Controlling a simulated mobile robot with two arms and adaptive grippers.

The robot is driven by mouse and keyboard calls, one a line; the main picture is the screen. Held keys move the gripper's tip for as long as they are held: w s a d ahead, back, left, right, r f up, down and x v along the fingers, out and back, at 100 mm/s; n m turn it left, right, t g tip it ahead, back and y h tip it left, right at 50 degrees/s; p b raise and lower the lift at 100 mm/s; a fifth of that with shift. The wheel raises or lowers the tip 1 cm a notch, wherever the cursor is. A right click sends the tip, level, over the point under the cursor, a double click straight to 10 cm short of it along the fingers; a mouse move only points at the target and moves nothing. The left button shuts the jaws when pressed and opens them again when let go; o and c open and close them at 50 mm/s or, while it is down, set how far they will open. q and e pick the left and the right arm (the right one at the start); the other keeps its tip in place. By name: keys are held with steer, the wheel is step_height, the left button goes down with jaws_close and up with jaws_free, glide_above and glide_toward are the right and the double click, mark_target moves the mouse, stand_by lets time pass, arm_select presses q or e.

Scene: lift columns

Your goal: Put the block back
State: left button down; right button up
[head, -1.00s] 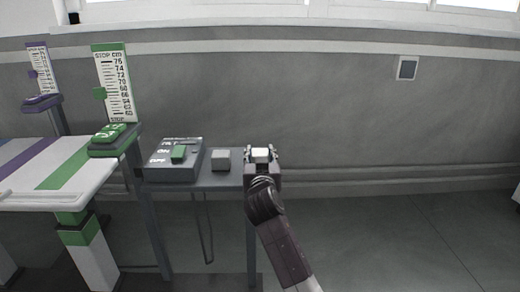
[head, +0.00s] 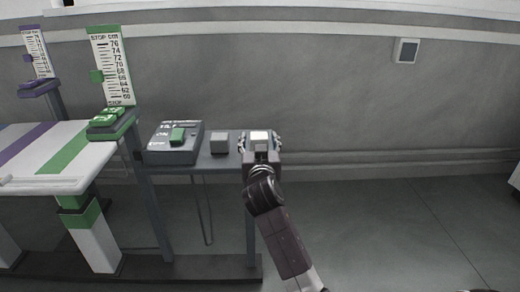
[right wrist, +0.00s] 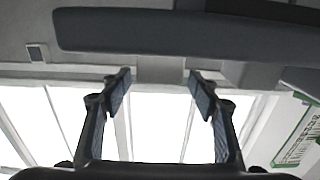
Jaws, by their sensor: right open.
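A grey block (head: 219,143) sits on the narrow side table (head: 215,163), right of the switch box. My right gripper (head: 260,136) is at the right end of this table, just right of the block and apart from it. A pale square piece shows between its fingers in the head view; I cannot tell whether it is a second block or part of the gripper. In the right wrist view the two fingers (right wrist: 159,82) are spread, with a small grey shape (right wrist: 160,69) beyond the gap. My left gripper is out of view.
A green lift column scale (head: 112,66) and a purple one (head: 37,52) stand further left, behind a white striped table (head: 80,178). The floor at right is largely clear.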

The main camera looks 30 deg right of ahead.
steer(key=v, duration=0.9)
steer(key=s+a+f+n+g+y, duration=0.2)
steer(key=s+a+f+g+y, duration=0.15)
steer(key=s+f, duration=0.45)
steer(key=s+a+f+n+g+y, duration=0.2)
steer(key=s+a+f, duration=0.2)
steer(key=f, duration=0.7)
arm_select(q)
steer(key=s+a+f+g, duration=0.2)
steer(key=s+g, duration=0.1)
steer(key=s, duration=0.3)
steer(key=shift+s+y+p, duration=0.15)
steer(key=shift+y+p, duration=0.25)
steer(key=shift+p, duration=0.05)
arm_select(e)
steer(key=s+a+f+n+g+y, duration=0.2)
steer(key=s+a+f, duration=0.2)
steer(key=s, duration=0.5)
steer(key=s+a+f+n+g+y, duration=0.2)
steer(key=s+a+f+g, duration=0.1)
steer(key=s+a+f, duration=0.2)
steer(key=s+f, duration=0.2)
steer(key=s, duration=0.2)
steer(key=shift+a, duration=0.2)
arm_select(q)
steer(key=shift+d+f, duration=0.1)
